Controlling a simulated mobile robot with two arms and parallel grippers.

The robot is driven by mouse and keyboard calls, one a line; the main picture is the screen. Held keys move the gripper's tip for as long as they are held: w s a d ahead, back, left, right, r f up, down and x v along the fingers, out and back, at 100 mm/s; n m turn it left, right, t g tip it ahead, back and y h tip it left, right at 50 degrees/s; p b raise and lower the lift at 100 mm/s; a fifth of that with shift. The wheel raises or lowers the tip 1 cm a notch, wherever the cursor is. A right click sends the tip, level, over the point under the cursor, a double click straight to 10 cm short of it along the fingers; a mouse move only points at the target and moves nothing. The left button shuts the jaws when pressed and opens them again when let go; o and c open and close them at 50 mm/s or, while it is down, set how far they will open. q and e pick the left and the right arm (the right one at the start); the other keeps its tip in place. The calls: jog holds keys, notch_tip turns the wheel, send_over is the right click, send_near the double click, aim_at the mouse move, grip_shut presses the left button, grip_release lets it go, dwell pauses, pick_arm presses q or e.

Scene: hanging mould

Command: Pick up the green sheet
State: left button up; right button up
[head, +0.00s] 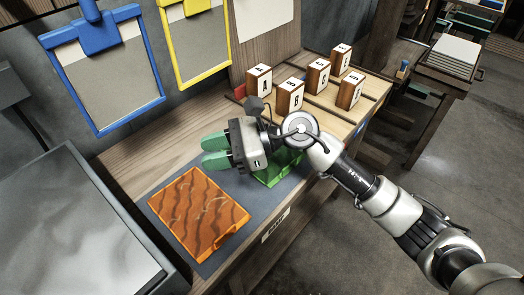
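The green sheet (286,166) lies on the dark mat at the right side of the bench, mostly hidden behind my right gripper and wrist. Only part of its green surface and its near edge show. My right gripper (214,151) is over the mat, with its two green fingers pointing left and a gap between them. It is open, and nothing shows between the fingers. The fingers point away from the visible part of the green sheet. I cannot tell the height of the gripper above the mat. My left gripper is not in view.
An orange wavy-patterned sheet (199,212) lies on the dark mat (163,211). Several lettered wooden blocks (289,96) stand behind on the bench. A blue frame (107,72) and a yellow frame (195,47) hang on the wall. A grey box-like surface (65,235) is at left.

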jog(key=w+d+f+n+h, duration=0.3)
jog(key=d+f+n+h, duration=0.15)
jog(key=h, duration=0.25)
jog(key=n+t+h, duration=0.1)
jog(key=n+h, duration=0.1)
jog(key=h, duration=0.7)
send_over(295, 159)
jog(key=f, duration=0.3)
jog(key=shift+w+a+f, duration=0.15)
jog(key=shift+w+f, duration=0.05)
jog(key=shift+w, duration=0.05)
jog(key=f, duration=0.3)
jog(key=f+p, duration=0.1)
jog(key=shift+s+f, duration=0.3)
jog(key=shift+f, duration=0.6)
grip_shut()
